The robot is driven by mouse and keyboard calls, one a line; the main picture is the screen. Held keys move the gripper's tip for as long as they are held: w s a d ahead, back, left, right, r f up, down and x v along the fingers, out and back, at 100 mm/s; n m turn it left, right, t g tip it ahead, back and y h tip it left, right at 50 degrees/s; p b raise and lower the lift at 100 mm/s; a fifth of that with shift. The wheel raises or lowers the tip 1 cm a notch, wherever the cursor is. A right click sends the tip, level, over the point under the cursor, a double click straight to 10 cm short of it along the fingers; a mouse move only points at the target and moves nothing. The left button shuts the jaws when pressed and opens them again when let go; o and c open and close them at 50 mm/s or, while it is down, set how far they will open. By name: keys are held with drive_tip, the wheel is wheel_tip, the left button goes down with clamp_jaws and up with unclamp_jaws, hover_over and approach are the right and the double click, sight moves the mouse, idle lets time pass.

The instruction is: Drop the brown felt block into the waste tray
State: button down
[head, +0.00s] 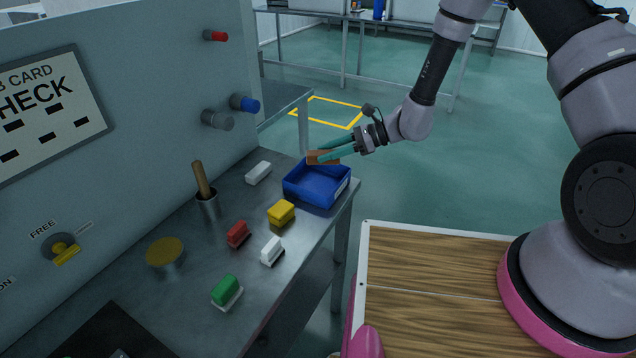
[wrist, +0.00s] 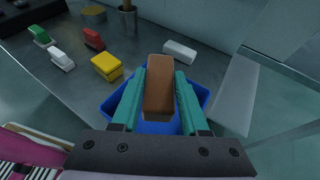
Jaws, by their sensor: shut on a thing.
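The brown felt block (wrist: 159,86) is held between the two teal fingers of my gripper (wrist: 160,92) in the wrist view. In the head view the brown block (head: 322,157) shows at the tips of my gripper (head: 330,155), above the far side of the blue waste tray (head: 318,190). The tray is open-topped and stands at the right end of the metal bench. In the wrist view the blue tray (wrist: 202,98) lies below the block and fingers, which hide much of its inside. The block is apart from the tray floor.
On the metal bench (head: 205,265) are yellow (head: 281,212), red (head: 238,234), green (head: 226,291) and white blocks (head: 271,250). A wooden-handled tool stands in a cup (head: 208,204). The upright panel (head: 130,120) has protruding knobs (head: 217,120).

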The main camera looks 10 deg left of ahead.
drive_tip(key=shift+c, duration=1.7)
unclamp_jaws()
drive_tip(key=v, duration=1)
drive_tip(key=shift+d+r, duration=0.15)
drive_tip(key=shift+d, duration=0.25)
drive_tip(key=shift+w, duration=0.1)
